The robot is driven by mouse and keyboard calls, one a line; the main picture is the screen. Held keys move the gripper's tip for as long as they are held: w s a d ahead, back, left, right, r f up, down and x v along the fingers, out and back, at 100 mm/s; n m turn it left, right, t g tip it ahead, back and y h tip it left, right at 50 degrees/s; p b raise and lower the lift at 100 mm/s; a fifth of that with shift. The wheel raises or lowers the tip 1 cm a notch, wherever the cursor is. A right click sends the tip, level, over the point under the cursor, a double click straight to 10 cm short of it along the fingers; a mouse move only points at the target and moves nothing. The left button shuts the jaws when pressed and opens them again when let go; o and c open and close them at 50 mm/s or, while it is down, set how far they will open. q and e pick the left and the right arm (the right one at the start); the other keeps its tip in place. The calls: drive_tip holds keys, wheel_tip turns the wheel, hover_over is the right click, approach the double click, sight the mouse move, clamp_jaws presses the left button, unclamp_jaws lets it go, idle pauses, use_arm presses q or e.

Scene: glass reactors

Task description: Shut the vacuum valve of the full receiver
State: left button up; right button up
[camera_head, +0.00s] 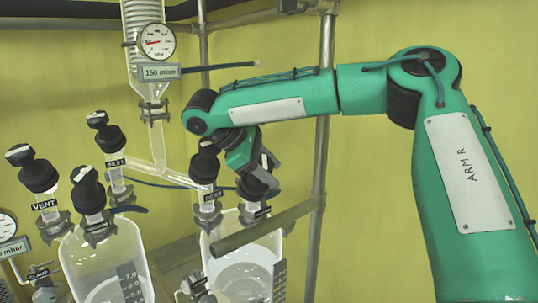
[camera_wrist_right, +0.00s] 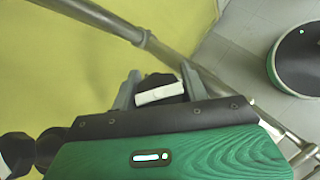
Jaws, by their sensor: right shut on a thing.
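My right gripper (camera_head: 262,178) reaches down from the right and is shut on a black valve knob (camera_head: 250,186) on top of the right glass receiver (camera_head: 270,243). The label under this knob is too small and covered to read. In the wrist view the fingers of my right gripper (camera_wrist_right: 160,88) stand on either side of the knob, whose white bar (camera_wrist_right: 160,93) lies nearly level, slightly tilted. The left receiver (camera_head: 100,258) carries a valve marked VENT (camera_head: 38,175), an inlet valve (camera_head: 106,135) and a front valve (camera_head: 88,190) with an unreadable label. My left gripper is out of view.
The right receiver's inlet valve (camera_head: 206,162) stands close left of my gripper. A metal rail (camera_head: 265,228) crosses in front of the right receiver, and an upright pole (camera_head: 322,130) stands behind. A gauge (camera_head: 155,42) above reads 150 mbar on its plate.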

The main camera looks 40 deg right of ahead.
drive_tip(key=m+g+y+p, duration=0.1)
drive_tip(key=p, duration=0.1)
drive_tip(key=m+g+y+p, duration=0.1)
drive_tip(key=m+y+p, duration=0.1)
drive_tip(key=m+g+y+p, duration=0.1)
drive_tip(key=m+y+p, duration=0.1)
drive_tip(key=shift+s+a+r, duration=0.1)
drive_tip(key=shift+s+a, duration=0.15)
drive_tip(key=shift+a, duration=0.1)
drive_tip(key=m+y+p, duration=0.2)
drive_tip(key=shift+a+g+y+p, duration=0.2)
drive_tip(key=shift+g+y+p, duration=0.1)
drive_tip(key=shift+p, duration=0.05)
drive_tip(key=shift+s+a+f+m+y+p, duration=0.15)
drive_tip(key=shift+f+m+y+p, duration=0.15)
drive_tip(key=shift+m+y+p, duration=0.35)
drive_tip(key=shift+f, duration=0.1)
drive_tip(key=o, duration=1)
